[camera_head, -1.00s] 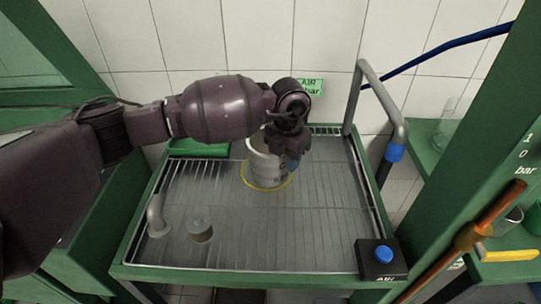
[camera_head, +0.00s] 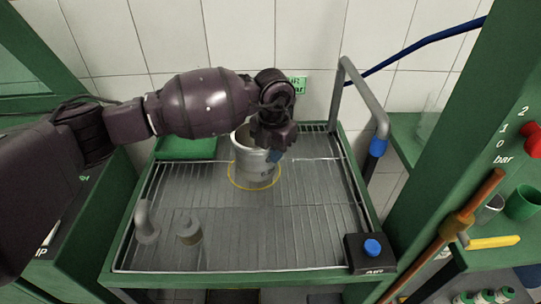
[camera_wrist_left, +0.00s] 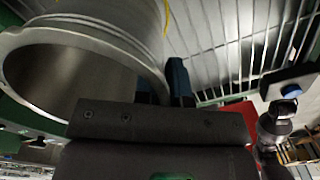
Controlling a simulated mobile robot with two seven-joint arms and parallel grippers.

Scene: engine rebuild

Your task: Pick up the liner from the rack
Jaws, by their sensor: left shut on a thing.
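The liner (camera_head: 250,165) is a grey metal cylinder, open at the top, over the yellow ring mark on the rack (camera_head: 215,245). It looks upright; I cannot tell whether its base touches the rack. My left gripper (camera_head: 274,156) is shut on the liner's right wall near the rim, one blue fingertip showing. In the left wrist view the liner's open mouth (camera_wrist_left: 120,50) fills the upper left, with the blue fingertips (camera_wrist_left: 163,82) at its wall. My arm crosses above and hides part of the back. My right gripper is out of view.
A bent grey pipe (camera_head: 146,222) and a short round grey part (camera_head: 189,232) stand at the rack's front left. A black box with a blue button (camera_head: 372,247) sits at the front right corner. A tall bent pipe (camera_head: 360,92) rises at the right. The rack's front middle is clear.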

